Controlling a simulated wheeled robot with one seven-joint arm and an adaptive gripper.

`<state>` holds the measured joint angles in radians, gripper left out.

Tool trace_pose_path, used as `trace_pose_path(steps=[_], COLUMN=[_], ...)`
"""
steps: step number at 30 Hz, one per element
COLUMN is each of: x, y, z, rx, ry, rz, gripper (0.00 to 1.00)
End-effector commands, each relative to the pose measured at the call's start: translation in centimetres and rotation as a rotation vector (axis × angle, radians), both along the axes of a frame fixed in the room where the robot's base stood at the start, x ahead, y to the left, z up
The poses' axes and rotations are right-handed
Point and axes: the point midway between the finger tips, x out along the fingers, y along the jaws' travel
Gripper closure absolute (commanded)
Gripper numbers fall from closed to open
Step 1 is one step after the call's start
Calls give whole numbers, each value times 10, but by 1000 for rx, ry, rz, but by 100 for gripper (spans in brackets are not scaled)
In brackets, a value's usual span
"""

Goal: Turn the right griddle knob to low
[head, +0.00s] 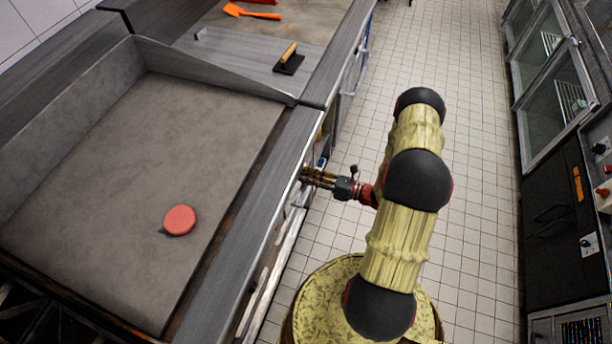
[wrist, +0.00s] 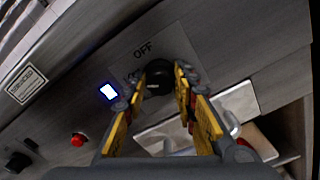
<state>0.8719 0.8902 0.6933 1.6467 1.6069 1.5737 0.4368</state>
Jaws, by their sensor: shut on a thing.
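In the wrist view a black knob (wrist: 158,82) sits on the grey front panel below the word OFF, between my two yellow-sided fingers. My gripper (wrist: 160,86) is shut on this knob. The fingers hide most of its sides, and I cannot read where its pointer stands. In the head view my gripper (head: 312,178) reaches the front of the griddle (head: 110,190). The knob itself is hidden there by the counter edge.
A lit indicator (wrist: 108,91), a red button (wrist: 78,140) and another black knob (wrist: 18,161) are on the panel. A red round patty (head: 179,220) lies on the griddle. A press (head: 289,62) and an orange spatula (head: 250,13) lie farther back. The tiled floor (head: 460,150) is clear.

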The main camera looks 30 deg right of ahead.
Motion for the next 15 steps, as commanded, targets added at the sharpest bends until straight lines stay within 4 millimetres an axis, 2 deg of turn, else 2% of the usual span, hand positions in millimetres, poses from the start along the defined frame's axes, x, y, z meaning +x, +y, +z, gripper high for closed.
trace_pose_path(steps=[8, 9, 15], x=[2, 2, 1], y=[-1, -1, -1], z=[2, 2, 1], rx=[-3, -3, -2], ry=[-5, -5, -4], rz=[0, 0, 0], gripper=[97, 70, 59])
